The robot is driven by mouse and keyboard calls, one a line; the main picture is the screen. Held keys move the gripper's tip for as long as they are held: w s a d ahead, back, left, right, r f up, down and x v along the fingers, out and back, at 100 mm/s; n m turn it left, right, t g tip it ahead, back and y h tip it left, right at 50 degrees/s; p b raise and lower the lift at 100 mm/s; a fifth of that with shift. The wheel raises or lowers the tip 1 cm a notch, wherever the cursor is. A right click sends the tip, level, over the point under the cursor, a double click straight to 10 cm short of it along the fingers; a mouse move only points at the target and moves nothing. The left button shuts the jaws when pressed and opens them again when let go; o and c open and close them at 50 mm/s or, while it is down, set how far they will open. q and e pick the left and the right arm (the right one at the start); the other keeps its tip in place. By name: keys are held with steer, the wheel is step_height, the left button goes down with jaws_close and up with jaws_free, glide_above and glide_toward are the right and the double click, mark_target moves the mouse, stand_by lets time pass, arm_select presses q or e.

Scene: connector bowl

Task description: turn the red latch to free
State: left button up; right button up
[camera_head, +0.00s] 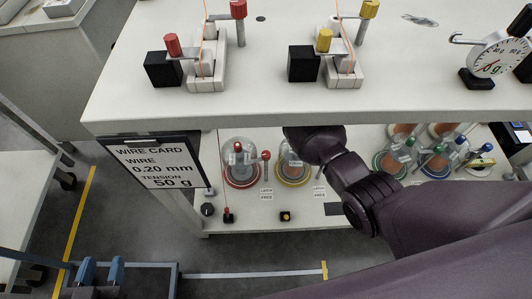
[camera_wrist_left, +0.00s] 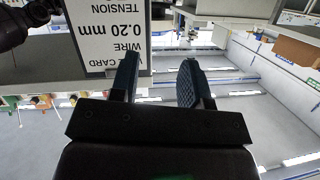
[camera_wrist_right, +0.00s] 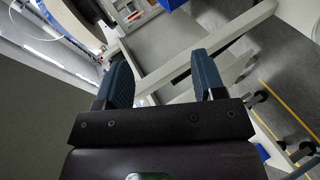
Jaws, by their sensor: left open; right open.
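On the lower shelf in the head view, a red-rimmed spool under a clear dome (camera_head: 240,163) stands beside a thin post with a red ball top (camera_head: 265,156). A small black block with a red upright lever (camera_head: 228,215) sits in front of it. A "LATCH FREE" label (camera_head: 266,193) lies to the right; which red part is the latch I cannot tell for sure. My left gripper (camera_head: 102,270) is open and empty at the lower left, well apart from these. My right gripper (camera_wrist_right: 162,82) is open and empty in its wrist view; the head view does not show its fingers.
The upper worktop (camera_head: 270,100) overhangs the shelf, with red and yellow knobbed fixtures and a gram dial (camera_head: 497,58). A wire card sign (camera_head: 153,163) hangs at the left edge. A yellow-rimmed spool (camera_head: 293,175) stands nearby. My right arm crosses in front of the shelf.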

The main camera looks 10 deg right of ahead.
steer(key=w+a+f+m+g, duration=0.1)
steer(key=a+f+m+g, duration=0.2)
steer(key=f+g, duration=0.15)
steer(key=m+g+h, duration=0.2)
steer(key=m+g, duration=0.4)
steer(key=g, duration=0.3)
glide_above(267, 154)
step_height(267, 154, down, 11)
steer(key=f+b, duration=0.1)
steer(key=f, duration=0.2)
steer(key=f+b, duration=0.2)
steer(key=f, duration=0.1)
steer(key=f+b, duration=0.2)
steer(key=f, duration=0.2)
steer(key=shift+s+a, duration=0.1)
steer(key=shift+s, duration=0.25)
steer(key=shift+w+f+b, duration=0.15)
steer(key=shift+f+b, duration=0.3)
arm_select(q)
steer(key=s+f+m+g, duration=0.1)
steer(key=s+f+g, duration=0.2)
steer(key=f, duration=0.8)
steer(key=shift+s+d+f+g, duration=0.15)
steer(key=shift+s+d+g, duration=0.2)
steer(key=shift+g, duration=0.25)
arm_select(e)
steer(key=shift+w, duration=0.1)
jaws_close()
arm_select(q)
steer(key=shift+f, duration=0.1)
